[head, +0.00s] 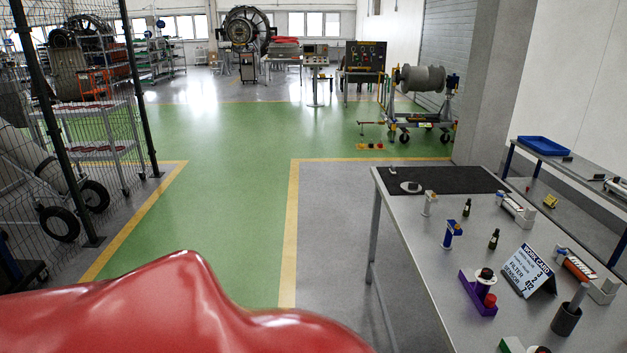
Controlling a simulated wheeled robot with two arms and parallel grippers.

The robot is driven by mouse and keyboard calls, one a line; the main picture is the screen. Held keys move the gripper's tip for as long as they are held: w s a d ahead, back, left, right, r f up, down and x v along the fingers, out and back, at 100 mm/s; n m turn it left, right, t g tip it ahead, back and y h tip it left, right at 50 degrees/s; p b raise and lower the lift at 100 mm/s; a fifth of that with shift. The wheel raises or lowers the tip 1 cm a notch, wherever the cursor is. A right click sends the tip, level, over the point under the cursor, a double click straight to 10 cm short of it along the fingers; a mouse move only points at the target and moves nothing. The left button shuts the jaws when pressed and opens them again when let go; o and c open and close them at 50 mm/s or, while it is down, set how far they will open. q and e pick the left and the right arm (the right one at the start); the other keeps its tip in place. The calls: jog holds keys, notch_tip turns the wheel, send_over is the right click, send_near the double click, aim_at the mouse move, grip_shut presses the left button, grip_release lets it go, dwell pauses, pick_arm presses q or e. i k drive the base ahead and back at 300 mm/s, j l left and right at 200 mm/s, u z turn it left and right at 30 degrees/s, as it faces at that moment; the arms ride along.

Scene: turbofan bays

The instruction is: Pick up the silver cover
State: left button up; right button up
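A small, round, silver-grey disc (408,187) with a dark spot on it lies on the black mat (455,178) at the far left end of the workbench (408,230). It looks like the silver cover, but it is too small to be sure. Neither of my grippers is in the head view, so nothing shows near the disc.
The bench carries a work card (528,270), a purple holder (478,295), a dark cup (566,318), a blue-topped part (452,232) and small bottles. A blue tray (543,145) sits on a second bench behind. The green floor (235,210) left of the bench is clear.

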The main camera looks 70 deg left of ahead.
aim_at(409, 187)
jog(key=u, duration=1.75)
jog(key=i+j, duration=0.2)
jog(key=i+l+z, duration=0.05)
jog(key=i, duration=0.05)
